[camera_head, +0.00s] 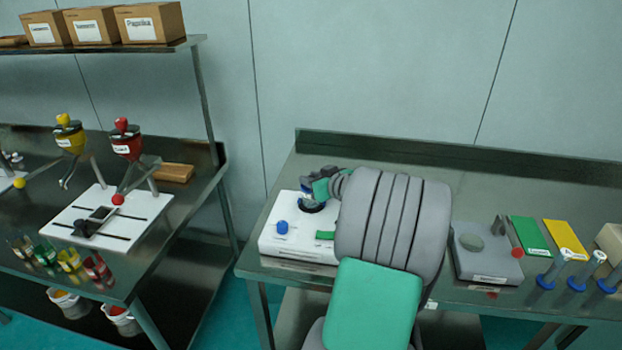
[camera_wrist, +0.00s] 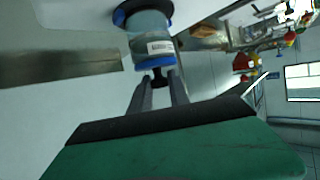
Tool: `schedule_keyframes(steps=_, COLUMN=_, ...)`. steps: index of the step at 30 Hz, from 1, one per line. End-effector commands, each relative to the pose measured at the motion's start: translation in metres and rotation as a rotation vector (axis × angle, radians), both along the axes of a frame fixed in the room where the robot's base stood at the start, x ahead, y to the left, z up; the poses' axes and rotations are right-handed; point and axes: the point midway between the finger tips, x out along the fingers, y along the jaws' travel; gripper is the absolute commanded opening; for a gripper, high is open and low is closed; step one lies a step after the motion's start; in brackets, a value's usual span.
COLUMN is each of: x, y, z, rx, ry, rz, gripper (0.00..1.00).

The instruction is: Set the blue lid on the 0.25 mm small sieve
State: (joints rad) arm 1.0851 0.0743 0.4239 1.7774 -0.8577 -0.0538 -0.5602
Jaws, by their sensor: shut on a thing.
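In the wrist view, my gripper (camera_wrist: 160,82) is shut on the small dark knob of the blue lid (camera_wrist: 155,67). The lid sits at the end of a clear cylindrical small sieve (camera_wrist: 150,28) with a white label, too small to read surely. Lid and sieve look in line and touching, but I cannot tell whether the lid is fully seated. The sieve's other end has a blue rim against a black round seat on a white surface. In the head view, my gripper (camera_head: 318,188) is over the white sieve machine (camera_head: 275,245); my arm hides much of it.
The machine carries a blue dial (camera_head: 282,227) and a green switch (camera_head: 325,235). A separate table at left holds funnels and jars.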

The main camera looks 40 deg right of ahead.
Motion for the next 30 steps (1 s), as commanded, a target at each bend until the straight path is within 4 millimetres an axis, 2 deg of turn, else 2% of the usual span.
schedule_keyframes(steps=3, x=0.0, y=0.0, z=-0.004, rx=0.0, ry=0.0, rz=0.0, gripper=0.0)
schedule_keyframes(steps=4, x=0.0, y=0.0, z=-0.002, rx=0.0, ry=0.0, rz=0.0, gripper=0.24)
schedule_keyframes(steps=11, x=0.0, y=0.0, z=-0.002, rx=0.001, ry=0.0, rz=0.0, gripper=0.43)
schedule_keyframes(steps=21, x=-0.003, y=0.0, z=0.002, rx=0.0, ry=0.0, rz=-0.001, gripper=0.44)
schedule_keyframes(steps=26, x=-0.032, y=0.002, z=0.012, rx=-0.004, ry=-0.003, rz=-0.005, gripper=0.44)
schedule_keyframes(steps=30, x=-0.067, y=0.006, z=0.027, rx=-0.004, ry=-0.003, rz=-0.006, gripper=0.44)
